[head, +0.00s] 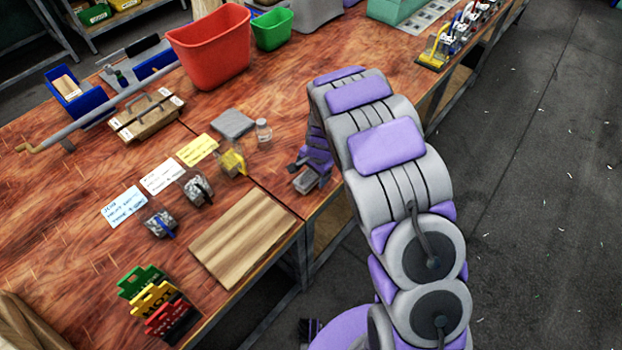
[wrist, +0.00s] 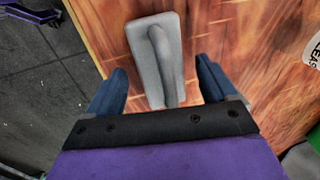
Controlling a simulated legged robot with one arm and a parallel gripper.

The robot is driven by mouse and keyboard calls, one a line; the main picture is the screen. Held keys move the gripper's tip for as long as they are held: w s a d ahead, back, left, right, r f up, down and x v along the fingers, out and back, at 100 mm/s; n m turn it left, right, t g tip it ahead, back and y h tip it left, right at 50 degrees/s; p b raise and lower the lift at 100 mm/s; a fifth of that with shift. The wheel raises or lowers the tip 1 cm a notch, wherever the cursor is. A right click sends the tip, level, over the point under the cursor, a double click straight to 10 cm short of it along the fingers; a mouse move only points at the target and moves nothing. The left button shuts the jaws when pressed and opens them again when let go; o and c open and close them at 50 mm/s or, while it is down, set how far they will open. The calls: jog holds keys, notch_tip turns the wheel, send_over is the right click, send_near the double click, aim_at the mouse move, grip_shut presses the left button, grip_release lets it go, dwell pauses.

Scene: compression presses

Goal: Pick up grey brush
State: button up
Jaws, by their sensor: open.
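The grey brush (wrist: 165,38) lies on the wooden table in the wrist view, with a flat grey body and a raised handle. My gripper (wrist: 155,78) is open, with one dark blue finger on each side of the brush's near end. Both fingers look apart from it; how far they are above the table is hard to tell. In the head view the brush (head: 306,182) lies near the table's front edge, just beside my purple gripper (head: 303,166). The near end of the brush is partly hidden by the gripper body in the wrist view.
A clear jar (head: 263,132) and a grey pad (head: 232,123) are left of my gripper. A wooden board (head: 243,238) lies along the table edge. Red (head: 212,48) and green (head: 272,30) bins stand behind. Grey floor is open to the right.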

jog(key=shift+a+f, duration=0.2)
jog(key=shift+f, duration=0.2)
jog(key=shift+a+r, duration=0.1)
jog(key=shift+a, duration=0.1)
jog(key=shift+d, duration=0.35)
jog(key=c, duration=0.6)
jog(key=shift+a, duration=0.2)
jog(key=c, duration=0.6)
jog(key=shift+r, duration=0.15)
jog(key=shift+c, duration=0.7)
jog(key=shift+r, duration=0.2)
jog(key=shift+c, duration=0.6)
notch_tip(320, 180, up, 3)
jog(key=shift+w+f+p, duration=0.1)
jog(key=shift+p, duration=0.6)
jog(key=s+a+r+p, duration=0.1)
jog(key=s+a+p, duration=0.1)
jog(key=s, duration=1.4)
jog(key=shift+a+r, duration=0.3)
jog(key=shift+a, duration=0.15)
